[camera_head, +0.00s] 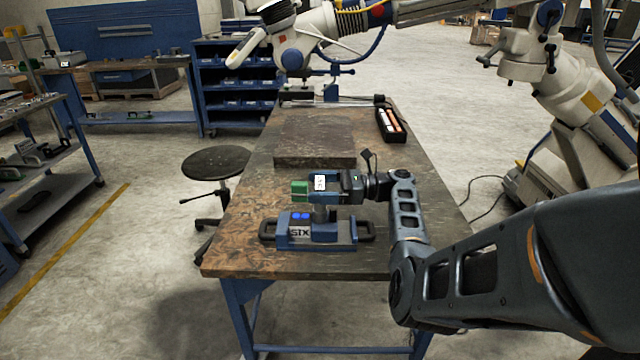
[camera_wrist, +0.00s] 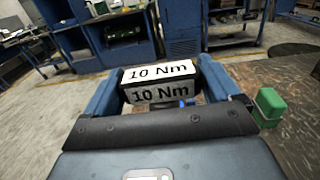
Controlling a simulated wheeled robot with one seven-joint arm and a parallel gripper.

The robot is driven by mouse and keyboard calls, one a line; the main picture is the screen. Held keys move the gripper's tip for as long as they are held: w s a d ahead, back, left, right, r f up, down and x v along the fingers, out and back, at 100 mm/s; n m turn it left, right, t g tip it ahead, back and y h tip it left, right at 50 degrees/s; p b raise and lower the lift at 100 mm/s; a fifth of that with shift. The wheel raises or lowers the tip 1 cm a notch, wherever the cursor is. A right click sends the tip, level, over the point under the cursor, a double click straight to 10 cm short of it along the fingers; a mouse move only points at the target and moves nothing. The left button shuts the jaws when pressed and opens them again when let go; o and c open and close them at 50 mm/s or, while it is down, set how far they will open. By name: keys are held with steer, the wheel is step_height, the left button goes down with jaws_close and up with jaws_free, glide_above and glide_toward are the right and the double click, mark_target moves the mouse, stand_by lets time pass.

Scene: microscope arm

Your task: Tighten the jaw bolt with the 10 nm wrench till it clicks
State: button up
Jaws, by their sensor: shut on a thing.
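My gripper (camera_head: 319,184) is shut on the 10 Nm wrench (camera_wrist: 158,83), above the blue fixture on the bench. In the wrist view the wrench shows as a block with white "10 Nm" labels between the two blue fingers. The blue fixture (camera_head: 299,241), marked "SIX" with two bright blue spots, sits on the bench with dark handles at both ends. The jaw bolt cannot be made out; my gripper and the wrench hide part of the fixture's top. Whether the wrench touches the fixture cannot be told.
A green block (camera_head: 299,190) shows just left of my gripper, also in the wrist view (camera_wrist: 269,106). A flat dark plate (camera_head: 316,145) lies farther back on the bench (camera_head: 245,222). A black tray (camera_head: 391,125) with orange and white items is at back right. A white microscope arm (camera_head: 300,35) hangs over the far end.

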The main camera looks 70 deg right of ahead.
steer(key=shift+a+m+t+h, duration=0.15)
steer(key=shift+m+t+h, duration=0.15)
steer(key=shift+m+h, duration=0.6)
steer(key=shift+h, duration=0.6)
steer(key=shift+t, duration=0.3)
steer(key=m+h, duration=0.1)
steer(key=h, duration=0.1)
steer(key=shift+m+h, duration=0.3)
steer(key=shift+m, duration=0.1)
steer(key=shift+r+m+h, duration=0.1)
steer(key=shift+m+h, duration=1.1)
steer(key=shift+h, duration=0.6)
steer(key=shift+d, duration=0.2)
